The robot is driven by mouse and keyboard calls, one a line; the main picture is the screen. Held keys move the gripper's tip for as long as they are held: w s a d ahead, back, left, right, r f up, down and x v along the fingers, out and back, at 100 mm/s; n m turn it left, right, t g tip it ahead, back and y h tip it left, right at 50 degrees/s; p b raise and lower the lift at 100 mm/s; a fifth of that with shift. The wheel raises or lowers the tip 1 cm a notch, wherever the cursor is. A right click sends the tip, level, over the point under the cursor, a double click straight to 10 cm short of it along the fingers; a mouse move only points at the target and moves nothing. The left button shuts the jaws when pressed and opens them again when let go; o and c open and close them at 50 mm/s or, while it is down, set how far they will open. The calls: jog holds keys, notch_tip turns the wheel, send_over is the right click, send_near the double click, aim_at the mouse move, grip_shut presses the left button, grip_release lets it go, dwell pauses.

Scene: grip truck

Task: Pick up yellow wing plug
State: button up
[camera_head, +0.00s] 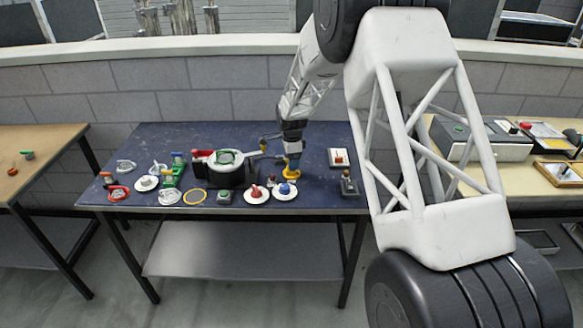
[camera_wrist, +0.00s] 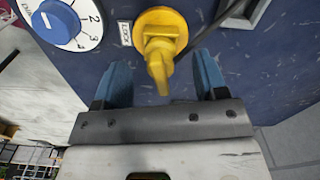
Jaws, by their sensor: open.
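The yellow wing plug (camera_wrist: 162,45) lies on the blue table in the wrist view, its wing pointing toward my gripper. In the head view the yellow plug (camera_head: 291,173) is near the table's middle right, partly covered by my gripper. My gripper (camera_wrist: 160,75) is open, with a blue finger on each side of the plug's wing and a gap to both. In the head view my gripper (camera_head: 292,155) points down over the plug.
A white and blue numbered dial (camera_wrist: 68,22) is left of the plug; it also shows in the head view (camera_head: 285,192). A red knob on a white disc (camera_head: 256,194) and a black box with a red lever (camera_head: 348,184) stand nearby on the blue table (camera_head: 320,195).

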jog(key=shift+f, duration=1)
jog(key=shift+c, duration=0.5)
jog(key=c, duration=1)
